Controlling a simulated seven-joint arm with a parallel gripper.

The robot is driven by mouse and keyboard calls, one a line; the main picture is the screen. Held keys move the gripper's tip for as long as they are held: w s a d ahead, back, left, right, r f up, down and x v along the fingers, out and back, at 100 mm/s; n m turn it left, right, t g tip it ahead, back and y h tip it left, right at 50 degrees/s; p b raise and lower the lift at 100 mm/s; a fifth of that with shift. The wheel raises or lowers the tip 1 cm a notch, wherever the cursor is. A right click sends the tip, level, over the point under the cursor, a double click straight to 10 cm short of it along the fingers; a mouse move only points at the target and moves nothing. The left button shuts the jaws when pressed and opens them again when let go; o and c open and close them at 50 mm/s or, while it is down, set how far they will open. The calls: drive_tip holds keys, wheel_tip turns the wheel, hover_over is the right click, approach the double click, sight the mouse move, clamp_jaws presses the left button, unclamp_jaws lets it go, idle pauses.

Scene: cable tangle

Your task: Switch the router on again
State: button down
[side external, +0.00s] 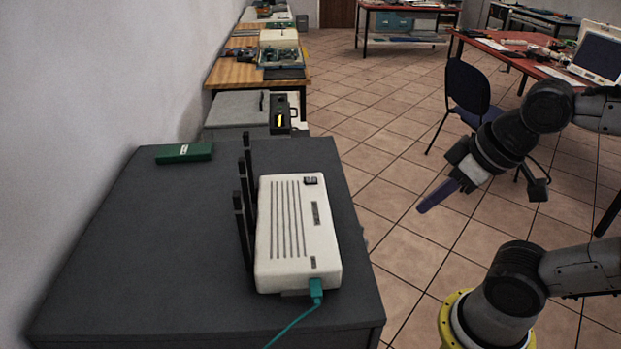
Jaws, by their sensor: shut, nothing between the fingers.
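The white router (288,237) lies flat on the dark grey cabinet top (150,255). Several black antennas (243,205) stand along its left side. A small black switch (311,181) sits at the far right corner of its top; which way it is set is too small to tell. A teal cable (316,292) is plugged into the router's near end and runs off over the cabinet's near edge. My gripper (424,208) has purple fingers that are shut and empty. It is in the air to the right of the router, apart from it, beyond the cabinet's right edge.
A green box (184,153) lies at the far left of the cabinet top. The cabinet top left of the router is clear. Further back are workbenches (235,74) and a dark blue chair (468,92).

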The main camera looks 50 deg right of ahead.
drive_tip(key=w+r+n+t, duration=0.4)
drive_tip(key=w+r+n, duration=0.3)
drive_tip(key=w, duration=0.6)
drive_tip(key=n, duration=0.1)
hover_over(316, 181)
drive_tip(key=f, duration=0.2)
drive_tip(key=shift+r, duration=0.15)
drive_tip(key=shift+f, duration=4.4)
drive_tip(key=shift+f, duration=0.2)
drive_tip(key=shift+f, duration=0.2)
